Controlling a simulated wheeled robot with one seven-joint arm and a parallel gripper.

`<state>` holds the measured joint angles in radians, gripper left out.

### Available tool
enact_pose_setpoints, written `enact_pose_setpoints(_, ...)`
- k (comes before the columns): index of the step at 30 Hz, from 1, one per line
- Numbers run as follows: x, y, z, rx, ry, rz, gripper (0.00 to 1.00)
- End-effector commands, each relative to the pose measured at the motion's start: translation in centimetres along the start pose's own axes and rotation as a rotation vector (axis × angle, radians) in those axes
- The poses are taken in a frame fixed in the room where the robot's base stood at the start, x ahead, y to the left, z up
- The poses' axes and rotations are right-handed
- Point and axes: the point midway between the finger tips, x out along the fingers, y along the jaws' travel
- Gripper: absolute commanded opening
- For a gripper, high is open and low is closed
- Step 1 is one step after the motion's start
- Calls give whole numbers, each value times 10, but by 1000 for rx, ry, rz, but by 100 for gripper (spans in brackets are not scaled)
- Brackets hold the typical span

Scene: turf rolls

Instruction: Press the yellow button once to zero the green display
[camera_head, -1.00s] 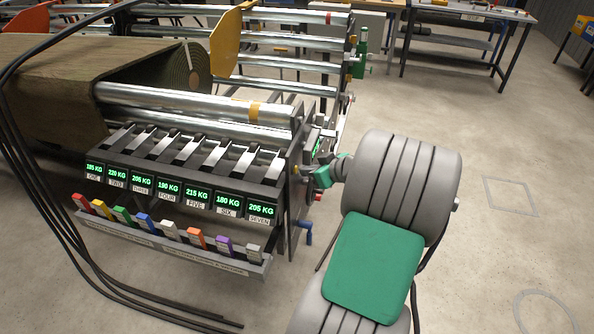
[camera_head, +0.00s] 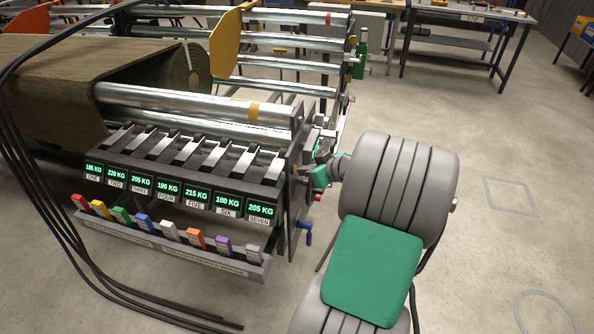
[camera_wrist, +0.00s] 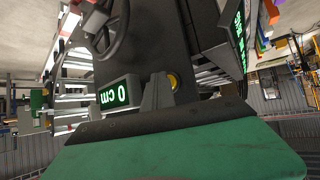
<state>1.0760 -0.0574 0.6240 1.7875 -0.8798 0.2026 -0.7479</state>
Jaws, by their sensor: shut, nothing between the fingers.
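The green display (camera_wrist: 115,93) shows upside down in the wrist view and reads "0 cm". In the head view, a sliver of green display (camera_head: 317,147) shows on the machine's end, too oblique to read. The yellow button (camera_wrist: 174,81) sits on the dark panel beside the display in the wrist view, partly covered by my gripper. My gripper (camera_wrist: 157,88) is shut and empty, its grey fingers right at the button's edge; I cannot tell whether they touch it. In the head view my gripper (camera_head: 308,172) is at the machine's end plate, its tips largely hidden.
A row of weight displays (camera_head: 197,200) and a rack of coloured tags (camera_head: 170,230) line the machine's front. A blue-handled crank (camera_head: 305,228) projects below my gripper. A turf roll (camera_head: 194,68) lies behind.

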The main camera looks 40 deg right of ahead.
Motion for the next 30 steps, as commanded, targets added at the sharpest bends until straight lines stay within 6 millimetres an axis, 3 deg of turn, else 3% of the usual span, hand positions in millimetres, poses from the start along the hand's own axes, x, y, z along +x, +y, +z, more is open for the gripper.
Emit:
enact_pose_setpoints(20, -13, 10, 9, 0, 1, 1, 0)
enact_pose_setpoints(30, -35, 27, 26, 1, 0, 3, 0)
